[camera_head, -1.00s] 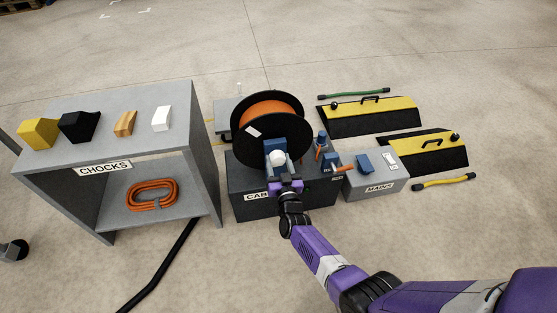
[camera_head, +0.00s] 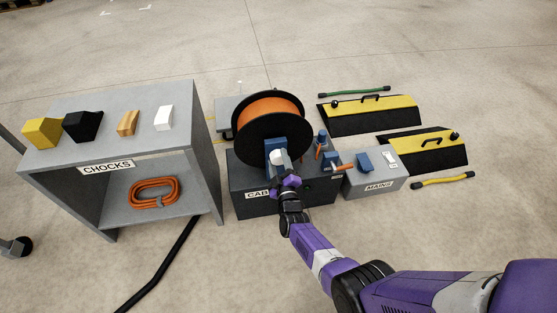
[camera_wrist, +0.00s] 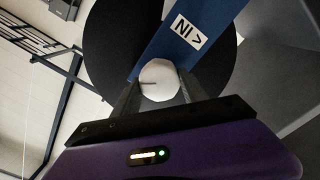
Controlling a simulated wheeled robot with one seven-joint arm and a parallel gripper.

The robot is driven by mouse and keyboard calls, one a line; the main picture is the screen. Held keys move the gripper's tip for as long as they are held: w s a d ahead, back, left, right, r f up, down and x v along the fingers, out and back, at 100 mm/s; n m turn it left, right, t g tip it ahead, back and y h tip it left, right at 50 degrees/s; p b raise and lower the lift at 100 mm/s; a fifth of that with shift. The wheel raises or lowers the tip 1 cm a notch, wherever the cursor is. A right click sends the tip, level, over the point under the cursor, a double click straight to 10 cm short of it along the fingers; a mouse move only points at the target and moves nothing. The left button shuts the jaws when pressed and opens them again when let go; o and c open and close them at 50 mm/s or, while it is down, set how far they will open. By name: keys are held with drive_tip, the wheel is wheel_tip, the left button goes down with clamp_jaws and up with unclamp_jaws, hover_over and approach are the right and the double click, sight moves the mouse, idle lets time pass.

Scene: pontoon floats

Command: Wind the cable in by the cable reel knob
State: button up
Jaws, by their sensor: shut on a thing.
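The cable reel, with black flanges (camera_head: 263,137) and orange cable (camera_head: 270,106) wound between them, stands on a dark box lettered "CAB" (camera_head: 245,178). A blue part (camera_head: 280,144) is on its near face, and in the wrist view it bears a label reading "IN" with an arrow (camera_wrist: 188,33). The white round cable reel knob (camera_head: 275,157) is at my gripper (camera_head: 279,160). In the wrist view, the knob (camera_wrist: 160,80) sits between the two fingers of my gripper (camera_wrist: 158,88), which are shut on it.
A shelf labelled CHOCKS (camera_head: 105,167) stands left, with several chocks on top and a coiled orange cable (camera_head: 153,193) inside. A grey MAINS box (camera_head: 372,187) is to the right, before black-and-yellow ramps (camera_head: 365,116). Open floor lies behind.

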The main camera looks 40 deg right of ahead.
drive_tip(key=n, duration=0.5)
drive_tip(key=shift+n, duration=0.3)
drive_tip(key=n, duration=0.5)
drive_tip(key=shift+a+f, duration=0.1)
idle(0.3)
drive_tip(key=o, duration=1.4)
drive_tip(key=shift+c, duration=0.2)
drive_tip(key=p+v, duration=0.4)
drive_tip(key=v, duration=0.3)
drive_tip(key=shift+s+a+p, duration=0.2)
drive_tip(key=shift+s+p, duration=0.1)
